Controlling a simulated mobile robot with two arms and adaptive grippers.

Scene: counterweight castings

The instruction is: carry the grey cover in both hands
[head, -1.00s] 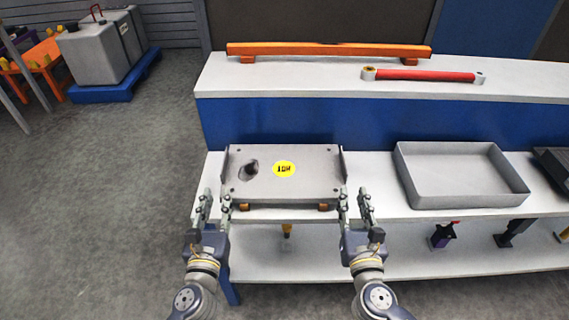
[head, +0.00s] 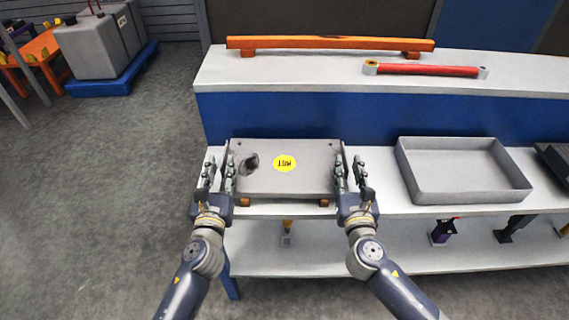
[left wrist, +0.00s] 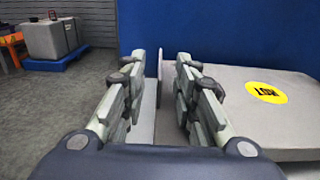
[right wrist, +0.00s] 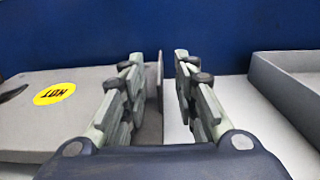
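The grey cover (head: 305,182) lies flat on the lower white shelf, with a dark hole and a round yellow label (head: 284,163) on its top. In the left wrist view an upright side flange (left wrist: 159,75) stands between the parted fingers. In the right wrist view the other flange (right wrist: 160,80) stands between the parted fingers. I see no finger closed on either flange.
A grey open tray (head: 465,191) stands right of the cover on the same shelf (head: 385,205). An orange bar (head: 330,43) and a red rod (head: 425,70) lie on the upper shelf behind. Grey containers on a blue pallet (head: 120,75) stand far left; the floor between is clear.

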